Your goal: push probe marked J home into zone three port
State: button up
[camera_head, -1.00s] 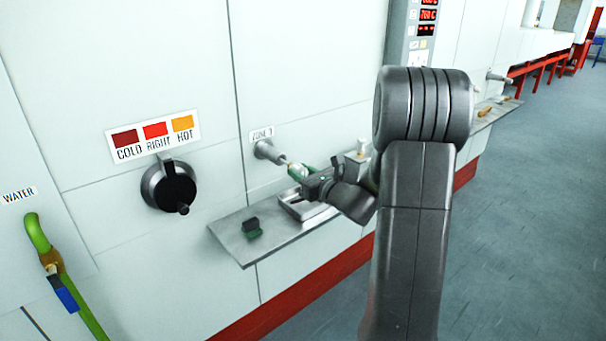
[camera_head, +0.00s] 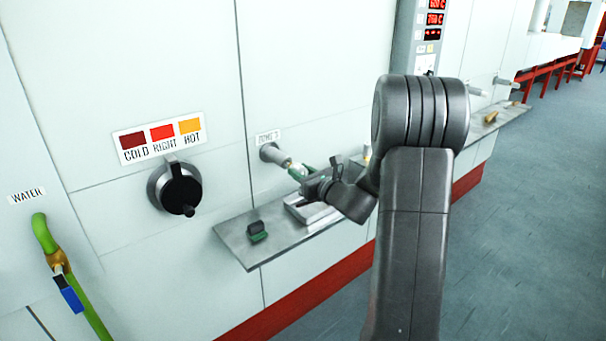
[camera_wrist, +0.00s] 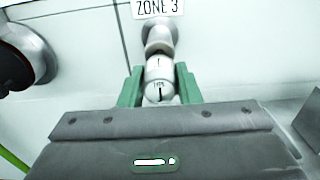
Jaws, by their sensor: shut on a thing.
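The zone three port (camera_head: 272,153) is a grey round stub on the white wall, under a small ZONE label. It also shows in the wrist view (camera_wrist: 159,34), under the ZONE 3 plate. My gripper (camera_head: 304,172) is shut on a pale, rounded probe (camera_wrist: 159,80), with a green finger on each side. The probe lines up with the port, and its front end is at the port's mouth. No brass tip shows between them; how deep it sits I cannot tell. Its small dark mark is too small to read surely as J.
A metal shelf (camera_head: 236,236) runs below the port, with a dark and green block (camera_head: 257,232) and a shallow tray (camera_head: 325,220) on it. A black knob (camera_head: 180,190) under a COLD RIGHT HOT plate sticks out at left. A green hose (camera_head: 43,235) hangs further left.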

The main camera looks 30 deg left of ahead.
jog(key=shift+w+a, duration=0.2)
jog(key=shift+a, duration=0.35)
jog(key=o, duration=1)
jog(key=b+v, duration=0.2)
jog(key=v, duration=1.2)
jog(key=shift+a, duration=0.1)
jog(key=p+x, duration=0.2)
jog(key=x, duration=1.2)
jog(key=shift+s+d, duration=0.15)
jog(key=shift+d, duration=0.4)
jog(key=shift+a, duration=0.15)
